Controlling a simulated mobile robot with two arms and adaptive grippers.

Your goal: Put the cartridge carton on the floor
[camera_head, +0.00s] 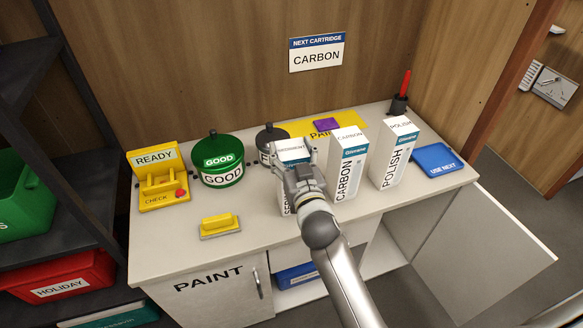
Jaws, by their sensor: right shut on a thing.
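Three white cartons stand upright on the white cabinet top: one marked SE at the left, its lettering partly hidden (293,146), the carbon carton (346,172) in the middle and the polish carton (393,163) at the right. A wall sign (316,53) reads NEXT CARTRIDGE CARBON. My right gripper (301,175) is shut on the left carton, covering much of its front; a gap to the carbon carton is hard to judge. The grey floor (518,215) shows at the right. My left gripper is not in view.
The cabinet (195,245) has an open door (485,240) at the right. On top are a yellow READY stand (157,180), a green GOOD canister (220,165), a yellow-handled block (220,225) and a blue USE NEXT tray (438,158). Shelves with bins stand left.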

